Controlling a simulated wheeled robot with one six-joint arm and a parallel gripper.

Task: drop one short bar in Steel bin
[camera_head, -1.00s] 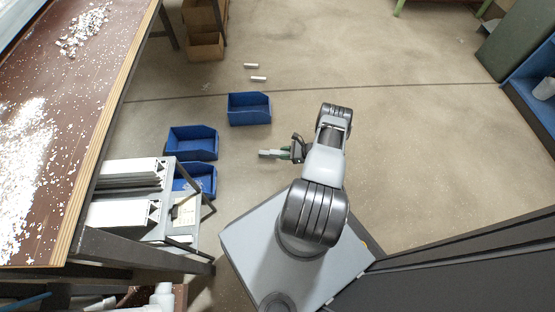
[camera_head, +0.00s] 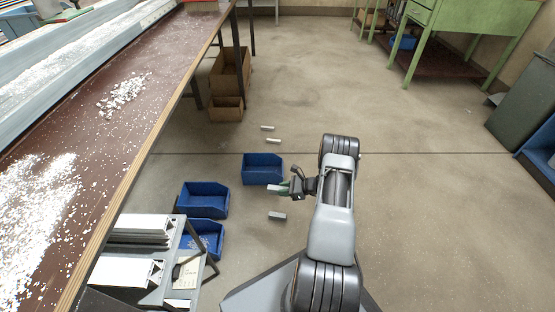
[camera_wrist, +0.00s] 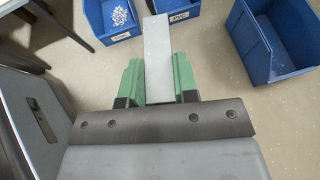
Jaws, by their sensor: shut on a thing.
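My gripper (camera_head: 286,188) is shut on a short pale grey bar (camera_head: 273,190), held with its free end pointing left in the head view. In the wrist view the bar (camera_wrist: 158,50) stands out between the green fingers. Three blue bins are on the floor to the left: one nearest the held bar (camera_head: 262,181), one farther left (camera_head: 204,211), and one lower (camera_head: 219,240). The wrist view shows the label PVC on the middle bin (camera_wrist: 180,16). The left bin's label is too small to read, and no label shows on the right bin (camera_wrist: 262,58).
A grey short bar (camera_head: 278,216) lies on the floor below my gripper. Two more pale bars (camera_head: 273,141) lie farther back. Cardboard boxes (camera_head: 227,107) and a brown bench (camera_head: 130,130) stand at left. Open floor lies behind and to the right.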

